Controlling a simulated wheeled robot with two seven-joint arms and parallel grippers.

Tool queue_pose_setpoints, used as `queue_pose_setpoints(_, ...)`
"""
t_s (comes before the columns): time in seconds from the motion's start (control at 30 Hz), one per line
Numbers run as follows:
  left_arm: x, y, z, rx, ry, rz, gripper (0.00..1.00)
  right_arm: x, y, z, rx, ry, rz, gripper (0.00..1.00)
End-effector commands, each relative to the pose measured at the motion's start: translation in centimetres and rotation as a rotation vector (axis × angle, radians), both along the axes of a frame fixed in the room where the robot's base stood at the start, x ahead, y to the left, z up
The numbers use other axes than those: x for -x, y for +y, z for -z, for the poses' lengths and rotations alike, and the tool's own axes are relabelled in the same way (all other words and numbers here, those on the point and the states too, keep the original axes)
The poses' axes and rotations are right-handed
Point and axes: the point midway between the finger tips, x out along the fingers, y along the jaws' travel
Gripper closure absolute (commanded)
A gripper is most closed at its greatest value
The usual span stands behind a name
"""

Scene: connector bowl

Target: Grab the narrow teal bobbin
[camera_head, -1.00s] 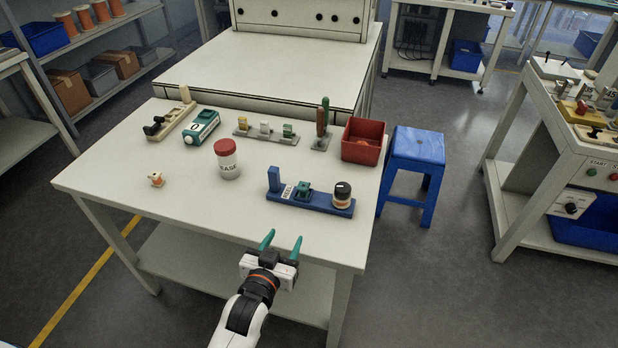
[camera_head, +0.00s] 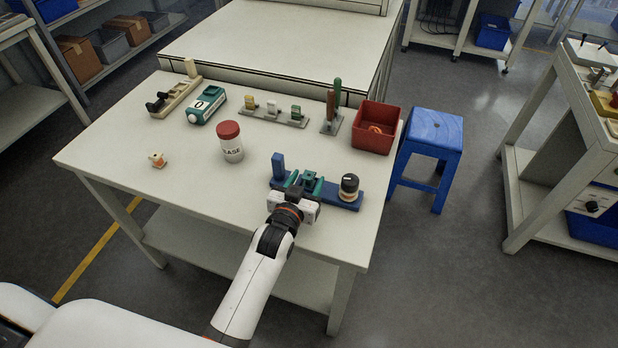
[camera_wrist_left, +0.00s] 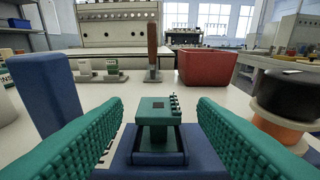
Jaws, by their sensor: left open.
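The narrow teal bobbin (camera_head: 310,178) stands on the blue holder (camera_head: 343,201) near the front of the table. In the left wrist view the bobbin (camera_wrist_left: 158,118) is upright, with a flat top, a narrower middle and small pins on its right side. My left gripper (camera_head: 304,184) is open, its green fingers at the bobbin. In the left wrist view the ribbed fingers (camera_wrist_left: 160,102) lie to either side of the bobbin, with a visible gap on each side. My right gripper is not in view.
A black-and-orange round part (camera_head: 349,187) sits on the holder's right end; a blue upright (camera_head: 278,166) rises at its left end. A red-capped jar (camera_head: 230,142) stands to the left. A red bin (camera_head: 376,128) and a rack of small parts (camera_head: 272,113) lie behind.

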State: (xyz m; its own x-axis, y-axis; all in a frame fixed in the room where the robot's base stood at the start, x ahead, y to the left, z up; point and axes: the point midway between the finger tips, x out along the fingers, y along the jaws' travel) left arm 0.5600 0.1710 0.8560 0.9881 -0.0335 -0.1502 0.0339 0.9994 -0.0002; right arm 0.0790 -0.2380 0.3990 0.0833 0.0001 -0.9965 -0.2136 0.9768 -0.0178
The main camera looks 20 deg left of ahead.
Motion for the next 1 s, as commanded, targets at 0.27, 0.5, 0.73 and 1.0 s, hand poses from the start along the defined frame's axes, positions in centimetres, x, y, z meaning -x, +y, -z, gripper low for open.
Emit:
queue_pose_setpoints(0.27,-3.9,0.0,0.6,0.0,0.0,0.001,0.47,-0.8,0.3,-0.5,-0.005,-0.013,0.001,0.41)
queue_pose_setpoints(0.5,-4.2,0.0,0.6,0.0,-0.001,0.001,0.47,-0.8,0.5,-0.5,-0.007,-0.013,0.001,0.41)
queue_pose_setpoints(0.73,-4.2,-0.1,0.6,0.0,-0.001,0.001,0.78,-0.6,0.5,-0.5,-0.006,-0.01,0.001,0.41)
queue_pose_setpoints(1.0,-4.2,-0.1,0.6,0.0,-0.001,0.001,0.95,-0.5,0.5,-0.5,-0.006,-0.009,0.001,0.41)
